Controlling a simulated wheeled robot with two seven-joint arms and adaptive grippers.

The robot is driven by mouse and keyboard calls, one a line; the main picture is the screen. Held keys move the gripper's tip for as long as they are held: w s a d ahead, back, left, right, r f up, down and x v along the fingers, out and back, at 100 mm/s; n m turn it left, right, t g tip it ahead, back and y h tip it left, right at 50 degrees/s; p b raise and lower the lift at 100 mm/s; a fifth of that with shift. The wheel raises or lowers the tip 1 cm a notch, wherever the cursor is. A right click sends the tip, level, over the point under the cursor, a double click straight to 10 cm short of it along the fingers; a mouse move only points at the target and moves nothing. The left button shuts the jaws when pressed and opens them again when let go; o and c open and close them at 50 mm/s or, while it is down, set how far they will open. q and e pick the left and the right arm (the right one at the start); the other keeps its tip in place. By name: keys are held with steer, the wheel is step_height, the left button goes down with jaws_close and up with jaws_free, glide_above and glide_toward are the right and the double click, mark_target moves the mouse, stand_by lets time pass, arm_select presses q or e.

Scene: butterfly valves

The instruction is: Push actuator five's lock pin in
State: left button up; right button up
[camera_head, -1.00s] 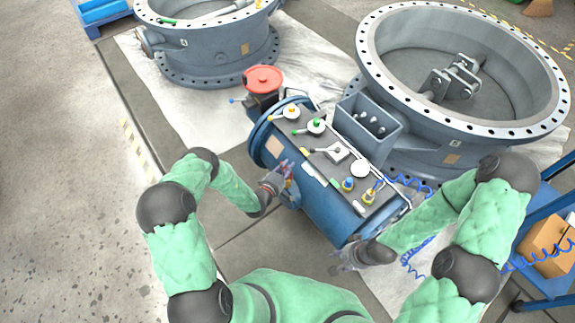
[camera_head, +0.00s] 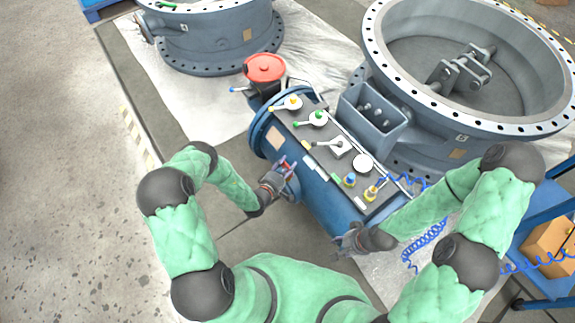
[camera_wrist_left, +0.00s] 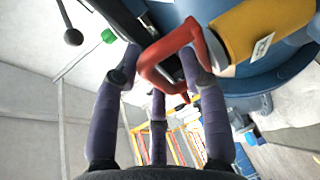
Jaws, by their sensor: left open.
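The blue cylindrical actuator (camera_head: 325,208) lies in front of me, with a dark panel on top. A red loop-shaped handle (camera_wrist_left: 172,54), likely the lock pin, shows in the wrist view beside an orange-yellow block with a white label (camera_wrist_left: 262,46). It shows as a small red spot in the head view (camera_head: 284,163). My left gripper (camera_head: 281,172) is at the actuator's near side. In the wrist view its open fingers (camera_wrist_left: 160,75) are spread around the red handle; contact is unclear. My right gripper (camera_head: 346,241) is beside the actuator's lower right end; its fingers are too small to read.
The top panel carries a yellow-knobbed lever (camera_head: 293,103), a green-knobbed lever (camera_head: 318,118) and several small fittings. A red handwheel (camera_head: 265,68) stands beyond the actuator. A large flanged valve (camera_head: 480,110) is close on the right, with blue coiled hoses (camera_head: 425,240) below it. Floor at left is clear.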

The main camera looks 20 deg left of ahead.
arm_select(q)
steer(key=v, duration=1.2)
steer(key=shift+f, duration=0.15)
